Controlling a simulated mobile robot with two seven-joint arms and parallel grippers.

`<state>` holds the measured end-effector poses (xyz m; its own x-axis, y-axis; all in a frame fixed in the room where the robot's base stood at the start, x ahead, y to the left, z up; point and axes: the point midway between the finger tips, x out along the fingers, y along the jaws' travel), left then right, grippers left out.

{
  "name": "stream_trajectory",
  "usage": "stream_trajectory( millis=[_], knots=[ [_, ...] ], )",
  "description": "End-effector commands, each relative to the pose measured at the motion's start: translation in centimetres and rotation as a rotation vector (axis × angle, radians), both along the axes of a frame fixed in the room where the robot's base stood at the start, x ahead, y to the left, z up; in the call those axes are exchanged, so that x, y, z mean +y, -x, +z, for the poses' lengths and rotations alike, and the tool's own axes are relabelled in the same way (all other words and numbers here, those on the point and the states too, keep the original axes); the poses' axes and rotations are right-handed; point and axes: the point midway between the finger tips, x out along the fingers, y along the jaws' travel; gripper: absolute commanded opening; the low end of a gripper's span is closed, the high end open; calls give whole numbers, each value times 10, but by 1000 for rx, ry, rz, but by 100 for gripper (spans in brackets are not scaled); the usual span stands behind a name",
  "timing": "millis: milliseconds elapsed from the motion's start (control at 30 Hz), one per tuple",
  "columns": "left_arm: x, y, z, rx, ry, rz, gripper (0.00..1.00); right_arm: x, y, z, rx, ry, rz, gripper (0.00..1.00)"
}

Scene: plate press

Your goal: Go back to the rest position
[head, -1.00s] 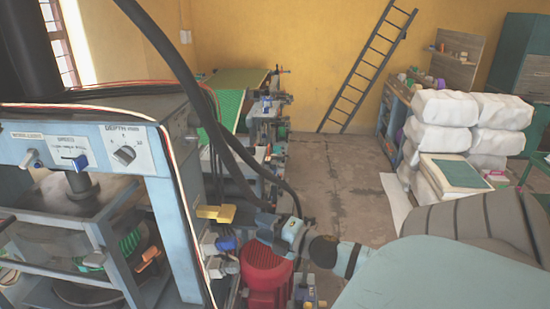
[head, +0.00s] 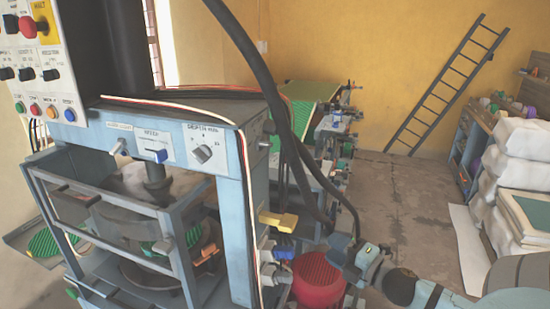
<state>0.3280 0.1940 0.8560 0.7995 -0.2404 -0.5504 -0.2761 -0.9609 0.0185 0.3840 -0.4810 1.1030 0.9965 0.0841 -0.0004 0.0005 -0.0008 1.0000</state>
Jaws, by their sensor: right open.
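My right arm comes in from the lower right. My right gripper (head: 340,246) is open, beside the right side of the blue-grey press (head: 235,235) and above a red ribbed round part (head: 318,280). Its fingers are small and dark in this view, and I see nothing held between them. I cannot tell whether it touches anything. My left gripper is not in view.
A control box (head: 45,75) with buttons and knobs is at the upper left. A yellow lever (head: 278,220) sticks out from the press near my right gripper. Black hoses hang there. White sacks (head: 520,150) stand at the right. The concrete floor (head: 405,205) between is clear.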

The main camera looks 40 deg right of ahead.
Motion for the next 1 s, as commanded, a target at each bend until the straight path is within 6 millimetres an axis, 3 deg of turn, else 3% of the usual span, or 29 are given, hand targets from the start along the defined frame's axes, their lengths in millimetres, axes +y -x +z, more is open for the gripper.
stream_trajectory(
  millis=[233,367,467,600,700,833,900,1000],
  knots=[
    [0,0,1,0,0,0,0,2,0,-5,9,-24,-6,45],
    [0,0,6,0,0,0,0,18,5,-42,86,-225,-58,45],
    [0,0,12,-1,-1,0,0,54,13,-93,202,-506,-127,45],
    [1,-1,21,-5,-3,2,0,131,28,-160,393,-906,-214,45],
    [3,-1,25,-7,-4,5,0,189,38,-191,518,-1127,-256,45],
    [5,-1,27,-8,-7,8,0,248,49,-211,641,-1318,-290,45],
    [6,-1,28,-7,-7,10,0,268,53,-216,684,-1375,-299,45],
    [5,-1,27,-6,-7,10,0,282,56,-220,716,-1418,-306,45]
  ],
)
